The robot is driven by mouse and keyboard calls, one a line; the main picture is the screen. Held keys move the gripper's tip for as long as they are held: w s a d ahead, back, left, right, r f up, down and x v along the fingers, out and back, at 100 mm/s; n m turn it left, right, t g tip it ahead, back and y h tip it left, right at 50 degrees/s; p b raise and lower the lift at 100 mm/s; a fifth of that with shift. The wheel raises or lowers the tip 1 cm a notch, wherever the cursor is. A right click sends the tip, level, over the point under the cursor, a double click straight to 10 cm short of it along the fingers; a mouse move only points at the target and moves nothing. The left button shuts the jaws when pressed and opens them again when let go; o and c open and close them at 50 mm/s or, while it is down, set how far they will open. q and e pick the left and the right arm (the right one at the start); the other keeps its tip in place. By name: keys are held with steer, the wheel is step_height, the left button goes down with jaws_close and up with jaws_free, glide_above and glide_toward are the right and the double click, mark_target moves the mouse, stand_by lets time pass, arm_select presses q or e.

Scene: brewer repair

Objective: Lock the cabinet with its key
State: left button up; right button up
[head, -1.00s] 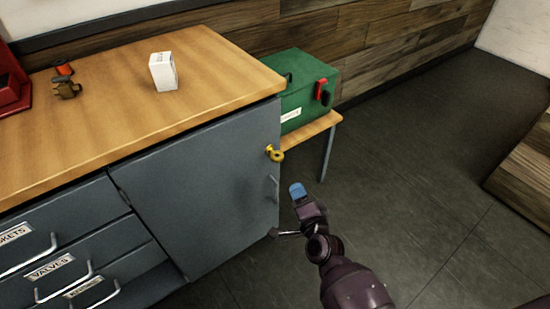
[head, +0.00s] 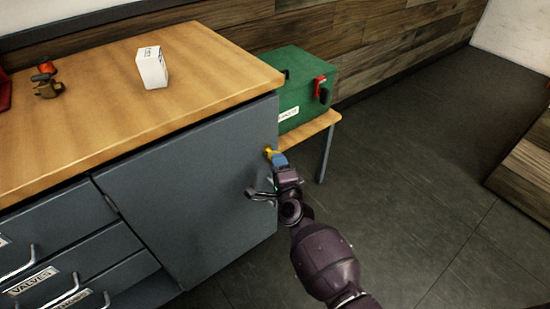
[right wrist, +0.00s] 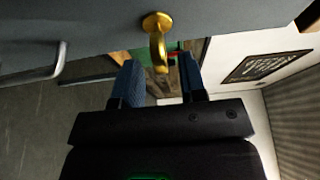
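The grey cabinet (head: 190,195) has its door against the front; it looks shut. The gold key (head: 268,151) sticks out of the door near its upper right corner. In the right wrist view the key (right wrist: 158,45) projects from the grey door face, its free end between my fingertips. My right gripper (head: 279,160) is at the key, its blue fingers open on either side of it. In the right wrist view the gripper (right wrist: 160,72) shows a gap around the key. My left gripper is out of view.
A door handle (right wrist: 62,62) shows beside the key. A green toolbox (head: 305,90) stands on a low wooden table (head: 318,124) right of the cabinet. A white box (head: 152,68) and a brass part (head: 46,88) are on the wooden countertop.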

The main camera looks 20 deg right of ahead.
mark_target(269, 155)
steer(key=shift+w, duration=1.65)
jaws_close()
